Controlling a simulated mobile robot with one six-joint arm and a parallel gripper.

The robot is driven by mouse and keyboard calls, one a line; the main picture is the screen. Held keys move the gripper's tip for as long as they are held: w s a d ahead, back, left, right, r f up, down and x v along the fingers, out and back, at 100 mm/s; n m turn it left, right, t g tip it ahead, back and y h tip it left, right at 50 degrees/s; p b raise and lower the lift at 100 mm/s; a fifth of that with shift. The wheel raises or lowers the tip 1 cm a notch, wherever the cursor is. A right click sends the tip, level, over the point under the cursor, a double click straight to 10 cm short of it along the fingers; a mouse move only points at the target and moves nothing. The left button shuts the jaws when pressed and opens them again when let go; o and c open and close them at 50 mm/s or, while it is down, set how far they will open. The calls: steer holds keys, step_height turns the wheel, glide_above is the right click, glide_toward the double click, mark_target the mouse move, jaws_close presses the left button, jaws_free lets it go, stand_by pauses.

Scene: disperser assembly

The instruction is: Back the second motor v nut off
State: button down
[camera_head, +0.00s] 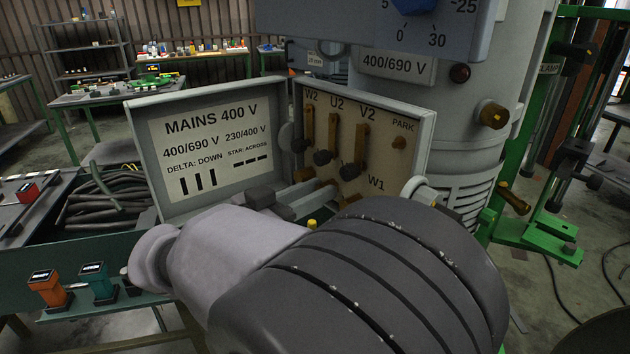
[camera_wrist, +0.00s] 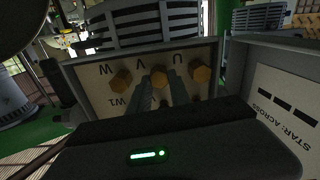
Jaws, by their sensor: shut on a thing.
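In the wrist view, upside down, three brass nuts sit in a row on the motor's terminal board (camera_wrist: 92,88), below the letters W, V and U. The fingers of my gripper (camera_wrist: 161,82) reach up to the middle nut, the V nut (camera_wrist: 158,77), one on each side, and are shut on it. The W nut (camera_wrist: 121,78) and the U nut (camera_wrist: 201,75) stand on either side, clear of the fingers. In the head view the terminal board (camera_head: 388,160) shows W2, U2, V2 and W1 labels, and my arm hides the lower nuts.
The open lid (camera_head: 210,190) with MAINS 400 V and link diagrams stands left of the box. Brass links (camera_head: 333,133) hang upright on the board. A PARK spot is at its right. Orange (camera_head: 47,288) and teal (camera_head: 97,280) tools stand on the lower left shelf.

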steer(key=shift+r+n+p, duration=0.1)
steer(key=shift+n+p, duration=0.2)
steer(key=shift+p, duration=0.1)
steer(key=n+p, duration=0.4)
steer(key=p, duration=0.1)
steer(key=shift+r+n, duration=0.1)
steer(key=shift+n, duration=0.3)
steer(key=n+p, duration=0.6)
steer(key=shift+w+a+p, duration=0.1)
steer(key=shift+p, duration=0.3)
steer(key=n+p, duration=0.6)
steer(key=f+n+p, duration=0.1)
steer(key=n+p, duration=0.3)
steer(key=shift+n, duration=0.3)
steer(key=c, duration=1.2)
jaws_free()
